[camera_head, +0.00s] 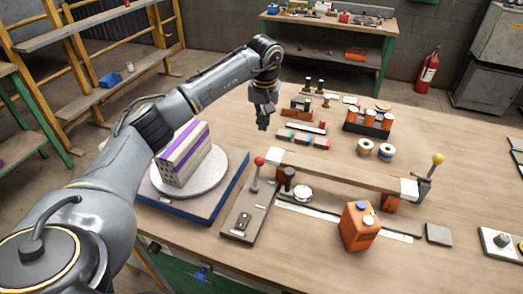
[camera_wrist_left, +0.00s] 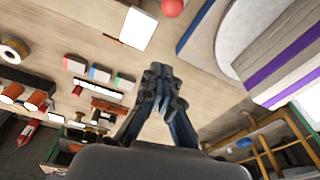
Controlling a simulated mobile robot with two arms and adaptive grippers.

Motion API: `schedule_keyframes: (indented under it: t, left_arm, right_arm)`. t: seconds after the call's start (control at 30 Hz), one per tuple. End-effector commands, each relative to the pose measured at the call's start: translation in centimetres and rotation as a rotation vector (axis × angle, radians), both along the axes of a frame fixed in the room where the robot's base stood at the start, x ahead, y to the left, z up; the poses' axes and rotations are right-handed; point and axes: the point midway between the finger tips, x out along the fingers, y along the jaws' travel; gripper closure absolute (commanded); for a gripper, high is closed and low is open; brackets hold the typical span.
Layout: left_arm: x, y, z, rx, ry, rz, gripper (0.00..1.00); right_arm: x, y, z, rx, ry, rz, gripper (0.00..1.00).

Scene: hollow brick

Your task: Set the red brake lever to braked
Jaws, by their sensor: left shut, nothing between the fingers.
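The brake lever has a red ball knob (camera_head: 259,161) on a short grey stem, which stands close to upright on a dark grey base plate (camera_head: 238,222) on the table. My left gripper (camera_head: 262,127) is shut and empty, above the table and beyond the red knob, not touching it. In the left wrist view the shut fingers (camera_wrist_left: 162,85) point towards the table, and the red knob (camera_wrist_left: 172,7) is at the top edge, apart from them. The right gripper is not in view.
A hollow brick (camera_head: 185,158) with purple stripes rests on a round turntable (camera_head: 218,174) left of the lever. A yellow-knobbed lever (camera_head: 437,160) stands at the right, by a long beam (camera_head: 340,171). An orange canister (camera_head: 359,228) stands in front of the beam.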

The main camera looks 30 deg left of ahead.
Motion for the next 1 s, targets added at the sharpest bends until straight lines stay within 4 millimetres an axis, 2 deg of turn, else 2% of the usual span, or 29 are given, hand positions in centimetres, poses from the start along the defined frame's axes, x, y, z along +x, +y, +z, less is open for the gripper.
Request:
schedule_keyframes:
  t: [0.17, 0.27, 0.37, 0.7, 1.0]
  left_arm:
    - [0.0, -0.1, -0.3, -0.002, 0.000, 0.000, 1.00]
    - [0.1, 0.0, -1.2, -0.003, 0.003, 0.001, 1.00]
    - [0.2, 0.1, -2.7, -0.003, 0.004, 0.000, 1.00]
    - [1.1, 0.7, -10.0, -0.005, 0.004, 0.001, 1.00]
    - [-1.8, -0.5, -9.2, -0.004, -0.001, -0.002, 1.00]
  right_arm:
    - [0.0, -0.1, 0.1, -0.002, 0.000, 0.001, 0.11]
    - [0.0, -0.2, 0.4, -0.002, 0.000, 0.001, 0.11]
    - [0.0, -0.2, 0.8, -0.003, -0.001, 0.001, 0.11]
    - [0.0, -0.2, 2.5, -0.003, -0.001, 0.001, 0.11]
    - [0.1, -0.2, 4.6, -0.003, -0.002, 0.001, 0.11]
